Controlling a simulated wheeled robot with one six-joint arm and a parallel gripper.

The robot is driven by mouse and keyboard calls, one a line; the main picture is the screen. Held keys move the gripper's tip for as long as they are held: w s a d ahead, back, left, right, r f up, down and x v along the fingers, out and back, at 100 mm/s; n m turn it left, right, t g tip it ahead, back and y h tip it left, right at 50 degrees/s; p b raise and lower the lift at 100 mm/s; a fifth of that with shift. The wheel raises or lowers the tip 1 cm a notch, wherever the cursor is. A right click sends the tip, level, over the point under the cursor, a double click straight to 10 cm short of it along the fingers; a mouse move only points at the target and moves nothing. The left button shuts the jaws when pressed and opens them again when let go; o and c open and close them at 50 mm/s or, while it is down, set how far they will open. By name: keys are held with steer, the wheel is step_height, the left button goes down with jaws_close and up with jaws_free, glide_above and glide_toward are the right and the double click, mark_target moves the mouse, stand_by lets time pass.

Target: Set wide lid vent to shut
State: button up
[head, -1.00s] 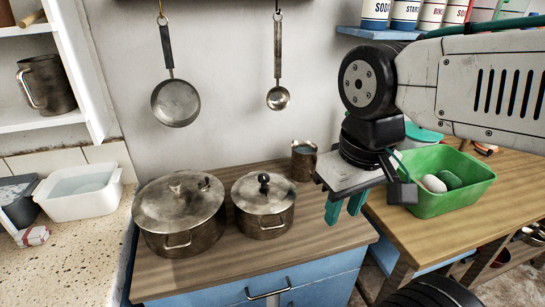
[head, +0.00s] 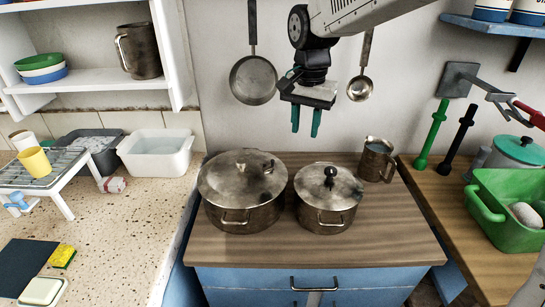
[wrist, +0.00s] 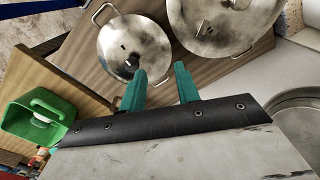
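The wide steel pot with its wide lid (head: 225,184) stands on the wooden counter, left of a smaller lidded pot (head: 328,184). Small dark fittings show on the right part of the wide lid; which one is the vent, and its setting, is too small to tell. In the wrist view the wide lid (wrist: 222,28) is at the top right, partly cut off, and the small pot (wrist: 134,45) is left of it. My gripper (head: 305,128) hangs fingers down above and behind the pots, touching nothing. Its two green fingers (wrist: 161,72) are apart and empty.
A steel jug (head: 376,160) stands behind the small pot on the right. A pan (head: 253,80) and a ladle (head: 360,88) hang on the wall near my gripper. A green basin (head: 492,222) is at far right. The front of the counter is clear.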

steer(key=m, duration=0.1)
glide_above(273, 160)
step_height(273, 160, down, 5)
steer(key=shift+f, duration=0.2)
steer(key=shift+a+f, duration=0.1)
steer(key=shift+f, duration=0.25)
step_height(273, 160, down, 7)
steer(key=shift+f, duration=0.1)
steer(key=shift+c, duration=0.3)
jaws_close()
